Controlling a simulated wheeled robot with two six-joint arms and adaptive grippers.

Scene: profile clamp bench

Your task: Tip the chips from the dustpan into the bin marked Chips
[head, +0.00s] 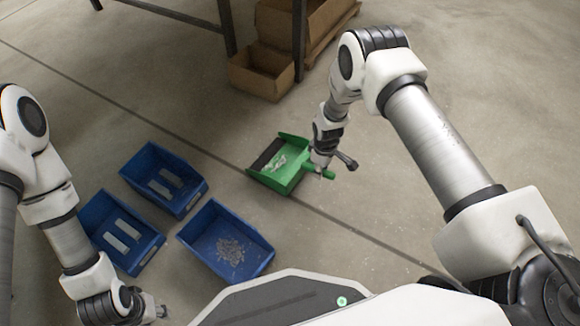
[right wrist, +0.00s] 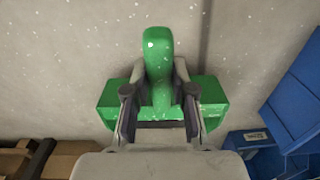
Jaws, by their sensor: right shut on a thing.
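The green dustpan (head: 291,181) is in the middle of the head view, with a pale heap of chips (head: 277,161) in its pan. My right gripper (head: 322,166) is shut on its handle (head: 329,174); the right wrist view shows the handle (right wrist: 158,60) between the fingers. The pan looks about level; I cannot tell whether it touches the floor. A blue bin (head: 262,262) left of and nearer than the dustpan holds small grey chips. Its marking cannot be read in the head view. My left gripper (head: 156,311) is at the lower left, away from the dustpan; its fingers are too small to judge.
Two more blue bins (head: 199,192) (head: 151,250) hold pale flat bars. Cardboard boxes (head: 252,82) and a dark-legged bench (head: 228,25) stand at the back. Small white specks lie on the floor (right wrist: 60,50). The floor right of the dustpan is mostly open.

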